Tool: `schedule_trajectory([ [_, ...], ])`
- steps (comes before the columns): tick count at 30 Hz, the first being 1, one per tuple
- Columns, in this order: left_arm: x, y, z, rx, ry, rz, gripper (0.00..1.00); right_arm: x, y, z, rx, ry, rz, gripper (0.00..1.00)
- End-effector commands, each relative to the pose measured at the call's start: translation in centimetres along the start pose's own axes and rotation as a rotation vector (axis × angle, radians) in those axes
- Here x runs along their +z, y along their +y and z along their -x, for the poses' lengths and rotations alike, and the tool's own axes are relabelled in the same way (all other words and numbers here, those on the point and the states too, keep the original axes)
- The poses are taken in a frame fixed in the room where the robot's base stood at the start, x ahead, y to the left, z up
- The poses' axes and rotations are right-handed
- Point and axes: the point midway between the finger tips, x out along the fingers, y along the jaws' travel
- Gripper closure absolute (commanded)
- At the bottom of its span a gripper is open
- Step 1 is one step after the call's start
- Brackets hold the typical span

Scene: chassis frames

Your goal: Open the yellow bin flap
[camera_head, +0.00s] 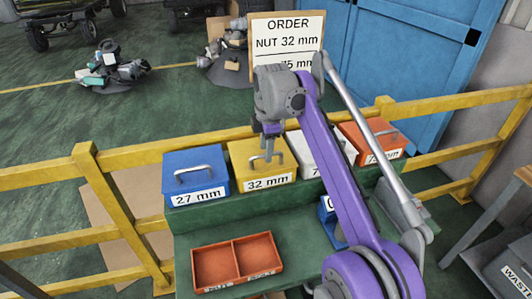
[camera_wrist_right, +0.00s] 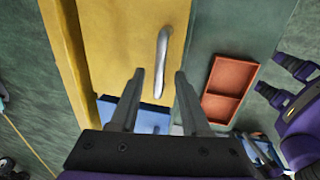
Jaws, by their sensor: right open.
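The yellow bin (camera_head: 243,150), labelled 32 mm, stands on the green bench between the blue and white bins. Its flap lies flat and closed. My right gripper (camera_head: 268,160) points down over the flap, open and empty. In the right wrist view, the flap's yellow face (camera_wrist_right: 112,45) carries a curved metal handle (camera_wrist_right: 162,62). The handle shows beyond and between the open fingertips (camera_wrist_right: 159,74); I cannot tell whether they touch it. In the head view, the gripper partly covers the handle. My left gripper does not show clearly.
The blue bin (camera_head: 195,168) stands to the left; the white bin (camera_head: 309,147) and orange bin (camera_head: 390,139) to the right, partly behind my arm. An orange two-compartment tray (camera_head: 234,262) lies in front. A yellow railing (camera_head: 130,156) runs behind. An order board (camera_head: 287,28) reads NUT 32 mm.

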Motion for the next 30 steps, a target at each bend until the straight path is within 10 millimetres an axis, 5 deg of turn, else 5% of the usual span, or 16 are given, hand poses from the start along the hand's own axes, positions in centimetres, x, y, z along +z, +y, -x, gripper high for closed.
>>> schedule_trajectory([
  [11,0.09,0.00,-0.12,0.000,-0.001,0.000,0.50,0.02,0.00,-0.73,0.000,0.000,-0.001,0.53],
  [19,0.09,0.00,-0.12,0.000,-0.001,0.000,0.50,0.02,0.00,-0.72,0.000,0.000,-0.001,0.98],
  [30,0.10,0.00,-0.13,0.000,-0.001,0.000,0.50,0.01,-0.02,-0.72,0.000,0.000,-0.001,1.00],
])
